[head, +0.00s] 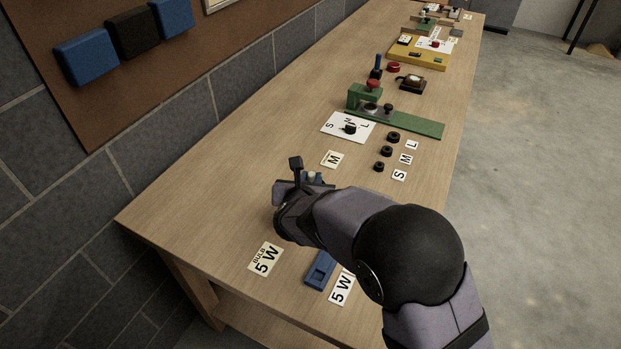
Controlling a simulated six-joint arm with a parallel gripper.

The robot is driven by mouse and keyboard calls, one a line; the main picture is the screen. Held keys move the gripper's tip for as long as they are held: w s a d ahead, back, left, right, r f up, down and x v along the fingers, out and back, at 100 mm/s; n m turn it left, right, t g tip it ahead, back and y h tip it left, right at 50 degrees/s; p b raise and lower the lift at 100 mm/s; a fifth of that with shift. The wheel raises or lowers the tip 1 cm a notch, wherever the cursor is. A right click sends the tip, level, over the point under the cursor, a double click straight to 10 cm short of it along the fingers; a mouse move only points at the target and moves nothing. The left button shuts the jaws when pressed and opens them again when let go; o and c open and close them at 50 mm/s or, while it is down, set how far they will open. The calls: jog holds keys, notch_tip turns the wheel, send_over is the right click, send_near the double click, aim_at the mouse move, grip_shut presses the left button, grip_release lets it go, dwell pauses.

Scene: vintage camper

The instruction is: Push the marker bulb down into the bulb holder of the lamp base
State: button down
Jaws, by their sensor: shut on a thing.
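My gripper (300,184) is low over the left middle of the bench, and its dark body hides most of what lies under it. It is shut on the marker bulb (311,174), of which a small pale, rounded part shows beside the jaws. A small blue part of what looks like the lamp base (319,181) shows right by it, partly covered by my gripper and arm. The bulb holder itself is hidden. I cannot tell how deep the bulb sits or whether it is tilted.
A blue slotted block (320,270) lies near the front edge, beside a "5 W" card (342,289). A "BULB 5 W" card (265,259) lies to its left. An "M" card (333,159), black rings (386,151) and a green fixture (408,122) stand beyond. The wall borders the bench's left.

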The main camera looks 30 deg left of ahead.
jog(key=shift+f+b, duration=0.6)
dwell(0.6)
jog(key=c, duration=1.5)
grip_release()
jog(key=shift+s, duration=0.1)
jog(key=shift+b+v, duration=0.5)
jog(key=shift+v, duration=3.1)
